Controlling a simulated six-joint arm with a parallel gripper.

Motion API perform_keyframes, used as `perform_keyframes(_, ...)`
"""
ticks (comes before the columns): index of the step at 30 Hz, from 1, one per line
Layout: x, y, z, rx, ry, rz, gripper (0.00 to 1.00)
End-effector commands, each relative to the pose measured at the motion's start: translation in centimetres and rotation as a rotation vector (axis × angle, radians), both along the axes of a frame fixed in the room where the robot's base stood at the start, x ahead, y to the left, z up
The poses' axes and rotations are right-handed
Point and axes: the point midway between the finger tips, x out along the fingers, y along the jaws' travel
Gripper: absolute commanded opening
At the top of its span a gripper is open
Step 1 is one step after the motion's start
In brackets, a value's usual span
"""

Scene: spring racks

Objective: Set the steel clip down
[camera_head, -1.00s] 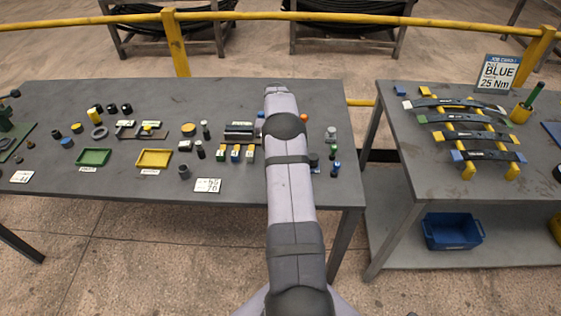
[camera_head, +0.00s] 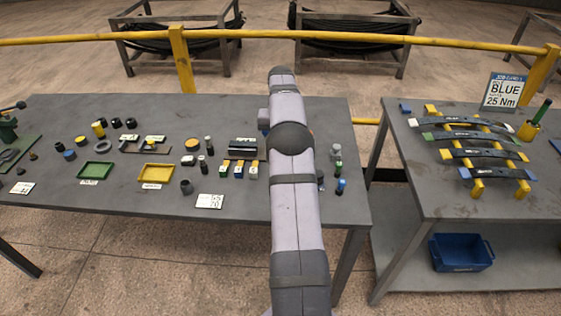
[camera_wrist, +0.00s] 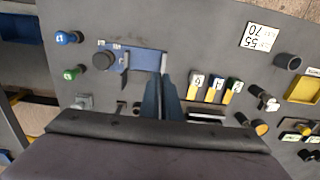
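My gripper (camera_wrist: 161,88) shows in the wrist view as two dark blue-grey fingers close together, pointing down at the table. A small pale grey piece (camera_wrist: 164,62) shows at the fingertips, at the right end of a blue plate (camera_wrist: 145,59). It may be the steel clip, but I cannot tell for sure, nor whether the fingers grip it. The blue plate carries a black round knob (camera_wrist: 103,60) at its left and a dark upright strip (camera_wrist: 125,80) below. In the head view my arm hides the gripper and the plate.
Three small blocks with white labels (camera_wrist: 215,87) stand right of the fingers. A blue-topped piece (camera_wrist: 68,38) and a green one (camera_wrist: 73,73) stand left. Yellow (camera_head: 156,173) and green (camera_head: 96,170) trays lie on the grey table (camera_head: 120,220). A second table (camera_head: 420,180) holds strips on yellow supports.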

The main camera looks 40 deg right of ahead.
Motion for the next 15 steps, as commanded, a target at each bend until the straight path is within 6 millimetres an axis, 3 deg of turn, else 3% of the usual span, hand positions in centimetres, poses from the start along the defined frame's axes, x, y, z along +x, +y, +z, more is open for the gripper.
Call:
perform_keyframes(8, 0.3, 0.4, 1.1, 0.0, 0.0, 0.009, 0.0)
perform_keyframes(15, 1.9, 1.9, 3.1, -0.002, -0.002, 0.046, 0.0)
